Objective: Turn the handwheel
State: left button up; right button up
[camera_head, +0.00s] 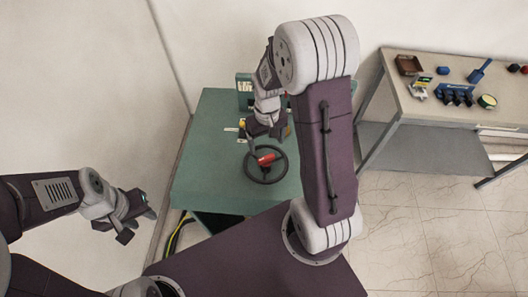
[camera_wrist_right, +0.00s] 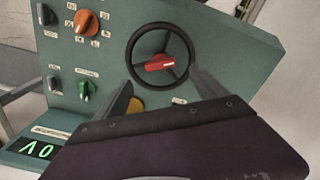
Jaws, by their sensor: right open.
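The handwheel is a black ring with spokes and a red piece across its middle. It shows on the green panel in the right wrist view (camera_wrist_right: 160,64) and on top of the green cabinet in the head view (camera_head: 267,179). My right gripper (camera_wrist_right: 161,78) is open and empty, its two fingers apart at the near side of the wheel's rim. I cannot tell whether they touch it. In the head view the right gripper (camera_head: 265,128) is just beyond the wheel, partly hidden by its wrist. My left gripper (camera_head: 137,222) hangs left of the cabinet, empty, its fingers apart.
The green panel (camera_wrist_right: 115,62) also carries an orange knob (camera_wrist_right: 87,22), a green knob (camera_wrist_right: 85,90), a yellow button (camera_wrist_right: 136,106) and a lit green display (camera_wrist_right: 37,150). A workbench (camera_head: 445,107) with small items stands at right. A wall rises behind the cabinet.

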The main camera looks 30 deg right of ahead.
aim_at(266, 157)
jog(key=shift+f, duration=0.45)
jog(key=f+p, duration=0.1)
jog(key=f, duration=0.7)
jog(key=shift+w+f+p, duration=0.2)
jog(key=shift+p, duration=0.15)
grip_shut()
